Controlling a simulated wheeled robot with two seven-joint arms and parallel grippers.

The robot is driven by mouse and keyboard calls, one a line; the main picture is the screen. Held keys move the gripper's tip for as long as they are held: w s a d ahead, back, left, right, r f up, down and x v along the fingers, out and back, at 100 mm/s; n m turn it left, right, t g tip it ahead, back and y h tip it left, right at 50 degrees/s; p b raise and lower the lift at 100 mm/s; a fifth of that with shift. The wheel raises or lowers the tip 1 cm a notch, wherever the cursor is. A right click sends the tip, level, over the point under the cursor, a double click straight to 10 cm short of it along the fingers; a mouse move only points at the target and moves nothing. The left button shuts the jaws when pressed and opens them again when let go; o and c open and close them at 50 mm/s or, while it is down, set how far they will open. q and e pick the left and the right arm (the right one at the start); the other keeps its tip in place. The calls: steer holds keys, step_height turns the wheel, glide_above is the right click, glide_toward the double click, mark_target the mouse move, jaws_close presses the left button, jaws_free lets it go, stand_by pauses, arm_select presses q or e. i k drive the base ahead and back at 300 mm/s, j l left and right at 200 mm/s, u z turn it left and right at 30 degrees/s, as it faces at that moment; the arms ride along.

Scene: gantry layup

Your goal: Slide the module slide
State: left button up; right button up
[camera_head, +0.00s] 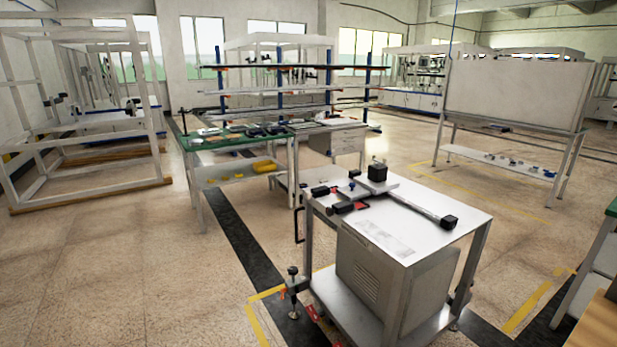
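What looks like the module slide (415,207) lies on top of a white-topped metal cart (385,243) right of centre. It is a long, thin metal rail with a black block (449,222) at its near right end. Near its far left end is a flat grey plate (373,188) with a black block (377,172) standing on it. Smaller black parts with red bits (342,207) sit along the cart's left edge. Neither of my grippers is in view, and nothing is seen touching the slide.
A green-topped workbench (230,142) with tools and yellow parts stands behind the cart to the left. White frames (85,110) stand far left, racks at the back, and a panelled stand (517,95) at right. Open floor (120,260) lies left of the cart.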

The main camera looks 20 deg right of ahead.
mark_target(376, 183)
steer(key=i+z, duration=0.3)
steer(key=i, duration=0.15)
steer(key=i+j+z, duration=0.25)
steer(key=i, duration=0.15)
steer(key=i+j+z, duration=0.3)
steer(key=i, duration=0.15)
